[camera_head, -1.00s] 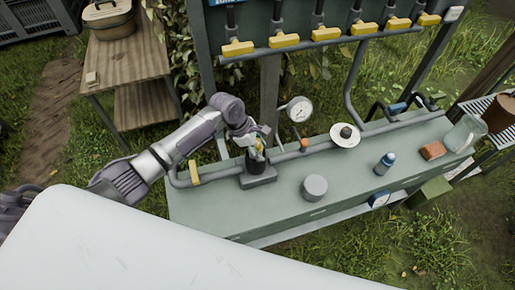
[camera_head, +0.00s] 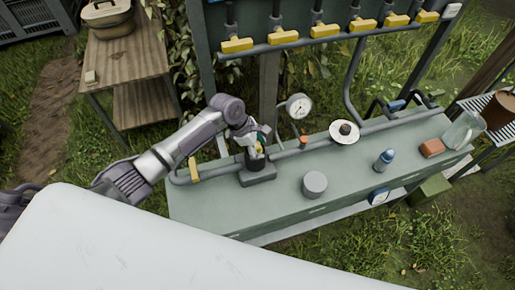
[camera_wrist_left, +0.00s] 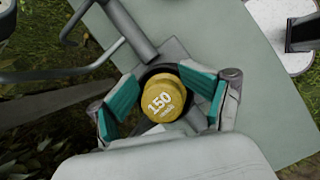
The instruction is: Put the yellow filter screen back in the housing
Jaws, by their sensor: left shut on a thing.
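The yellow filter screen (camera_wrist_left: 163,98), marked "150", sits between the teal pads of my left gripper (camera_wrist_left: 163,100) in the left wrist view. The gripper is shut on it. Below and around the screen is the dark round mouth of the housing (camera_wrist_left: 150,72). In the head view my left gripper (camera_head: 256,146) is directly above the dark housing (camera_head: 257,174) on the green bench, and only a bit of yellow shows between the fingers. How deep the screen sits in the housing cannot be told. My right gripper is not in view.
On the green bench (camera_head: 345,185) stand a grey round cap (camera_head: 315,184), a white dish (camera_head: 344,132) with a dark knob, a blue-capped bottle (camera_head: 384,161), an orange-brown block (camera_head: 432,148) and a glass jar (camera_head: 463,130). A pressure gauge (camera_head: 299,106) rises behind the pipe.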

